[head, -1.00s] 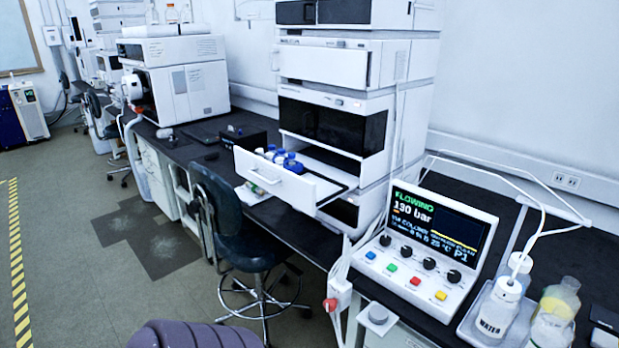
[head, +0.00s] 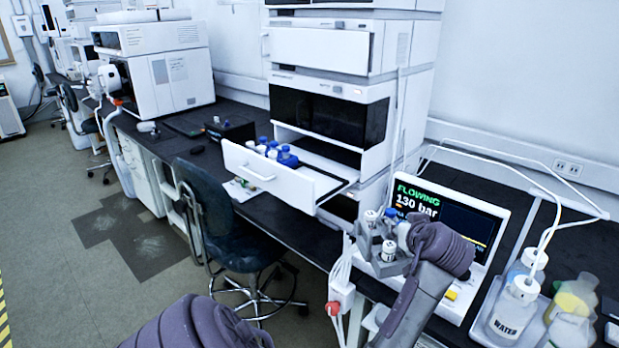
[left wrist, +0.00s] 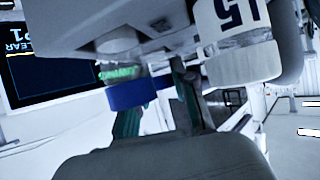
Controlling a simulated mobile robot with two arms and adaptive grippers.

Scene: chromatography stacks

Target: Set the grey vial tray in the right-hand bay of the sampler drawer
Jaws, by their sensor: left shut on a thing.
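The grey vial tray (head: 368,243) is in the air in front of the pump display in the head view, with white-capped and blue-capped vials in it. My left gripper (left wrist: 178,85) is shut on the tray (left wrist: 125,45), which fills the top of the left wrist view; a vial marked 15 shows there. In the head view the gripper's fingers are too small to make out. The sampler drawer (head: 265,182) is pulled out, left of and beyond the tray. Blue-capped and white-capped vials (head: 275,151) stand in its left part; its right part (head: 322,181) looks empty. My right gripper is out of view.
The pump display box (head: 440,213) stands close behind the held tray. Bottles, one marked WATER (head: 512,312), stand at the right. White cables and a plug box (head: 341,297) hang at the bench edge. A dark chair (head: 232,230) stands before the drawer.

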